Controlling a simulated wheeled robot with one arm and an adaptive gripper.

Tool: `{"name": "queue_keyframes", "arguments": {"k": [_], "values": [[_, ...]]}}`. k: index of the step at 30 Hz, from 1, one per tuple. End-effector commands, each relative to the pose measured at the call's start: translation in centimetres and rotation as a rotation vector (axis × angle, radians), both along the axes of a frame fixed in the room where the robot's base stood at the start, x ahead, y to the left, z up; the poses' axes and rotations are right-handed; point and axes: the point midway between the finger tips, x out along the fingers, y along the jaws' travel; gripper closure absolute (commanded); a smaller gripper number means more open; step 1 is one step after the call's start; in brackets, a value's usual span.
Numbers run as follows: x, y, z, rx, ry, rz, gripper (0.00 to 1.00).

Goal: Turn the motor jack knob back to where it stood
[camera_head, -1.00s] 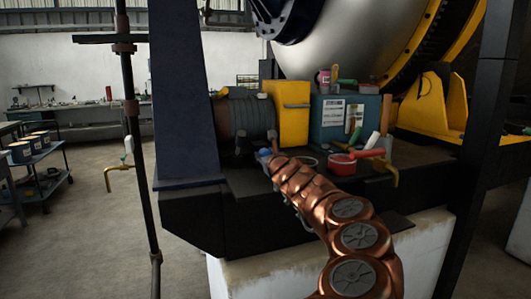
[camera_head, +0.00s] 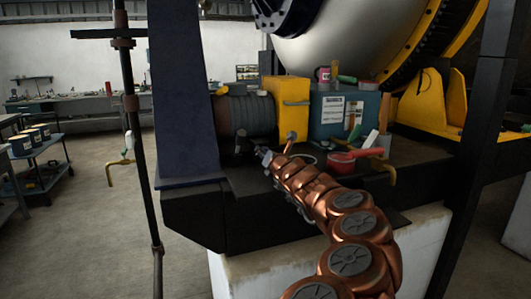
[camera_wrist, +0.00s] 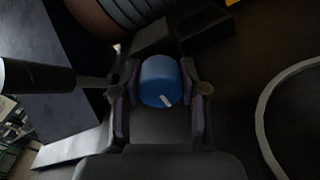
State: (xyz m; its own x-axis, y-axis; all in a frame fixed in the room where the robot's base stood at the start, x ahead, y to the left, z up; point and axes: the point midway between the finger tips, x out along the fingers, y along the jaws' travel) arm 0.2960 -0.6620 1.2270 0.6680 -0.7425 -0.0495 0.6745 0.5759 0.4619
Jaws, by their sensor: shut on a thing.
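The motor jack knob (camera_wrist: 160,82) is a blue round cap with a short white mark near its lower edge in the wrist view. My gripper (camera_wrist: 159,92) has one dark finger on each side of the knob and is shut on it. In the head view my gripper (camera_head: 264,156) is small, at the end of my copper-coloured arm, low in front of the grey ribbed motor (camera_head: 247,115). I cannot make out the knob clearly there.
A yellow housing (camera_head: 291,105) and a teal box (camera_head: 336,115) stand right of the motor. A red tub (camera_head: 341,162) and small tools lie near my arm on the dark base. A pale hose loop (camera_wrist: 265,110) lies right of my gripper. A dark blue column (camera_head: 183,95) stands left.

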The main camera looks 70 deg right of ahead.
Motion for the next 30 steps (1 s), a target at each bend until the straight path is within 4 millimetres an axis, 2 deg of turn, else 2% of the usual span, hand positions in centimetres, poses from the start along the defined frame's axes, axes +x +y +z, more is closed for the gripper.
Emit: {"name": "queue_keyframes", "arguments": {"k": [15,16,22,30], "values": [[-0.05,-0.02,0.02,0.012,-0.013,-0.001,0.92],[-0.04,-0.01,0.01,0.012,-0.013,-0.001,0.54],[-0.02,0.0,0.0,0.011,-0.013,-0.001,0.34],[0.0,0.01,0.01,0.012,-0.012,0.001,0.32]]}}
